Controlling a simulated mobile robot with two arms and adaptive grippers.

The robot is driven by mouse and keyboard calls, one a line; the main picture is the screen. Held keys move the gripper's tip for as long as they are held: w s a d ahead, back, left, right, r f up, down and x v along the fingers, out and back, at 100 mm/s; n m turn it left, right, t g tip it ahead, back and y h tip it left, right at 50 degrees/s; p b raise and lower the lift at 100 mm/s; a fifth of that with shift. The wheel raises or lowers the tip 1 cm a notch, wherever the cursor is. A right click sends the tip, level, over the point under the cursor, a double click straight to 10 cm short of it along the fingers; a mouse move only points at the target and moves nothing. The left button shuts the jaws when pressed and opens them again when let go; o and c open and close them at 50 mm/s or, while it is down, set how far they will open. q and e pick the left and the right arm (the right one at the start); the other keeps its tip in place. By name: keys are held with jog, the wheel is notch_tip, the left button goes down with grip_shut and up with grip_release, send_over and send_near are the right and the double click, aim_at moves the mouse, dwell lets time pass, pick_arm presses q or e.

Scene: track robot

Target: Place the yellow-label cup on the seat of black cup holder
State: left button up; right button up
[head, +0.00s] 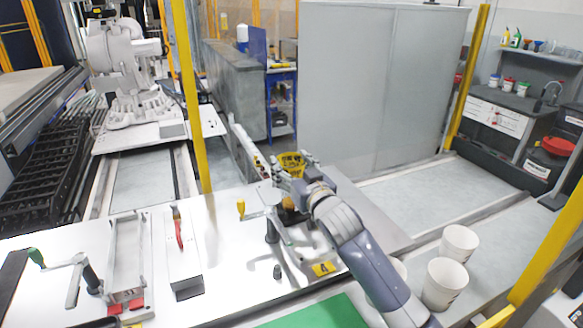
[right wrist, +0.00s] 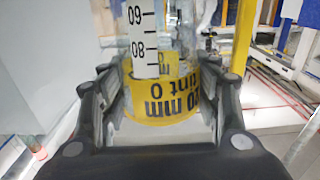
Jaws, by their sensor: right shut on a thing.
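My right gripper (head: 284,176) reaches out over the far edge of the white table. In the right wrist view its two fingers (right wrist: 162,98) are closed around the yellow-label cup (right wrist: 165,106). The cup is clear, with a yellow band with black print and a white scale strip (right wrist: 143,35). In the head view the cup's yellow label (head: 291,161) shows just beyond the gripper. I cannot make out the black cup holder for sure; a dark post (head: 272,233) stands on the table below the gripper. My left gripper is not in view.
The white table (head: 225,240) carries a metal rail fixture (head: 127,255), a crank with a green handle (head: 70,275), a box with a red-handled tool (head: 180,245) and a small dark knob (head: 277,271). White cups (head: 445,280) stand at right. A grey partition (head: 380,90) rises behind.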

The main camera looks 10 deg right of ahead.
jog(key=shift+f, duration=0.6)
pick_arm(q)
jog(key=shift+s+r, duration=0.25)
pick_arm(e)
jog(key=shift+f, duration=0.1)
jog(key=shift+f, duration=0.15)
jog(key=o, duration=1.4)
jog(key=shift+c, duration=0.2)
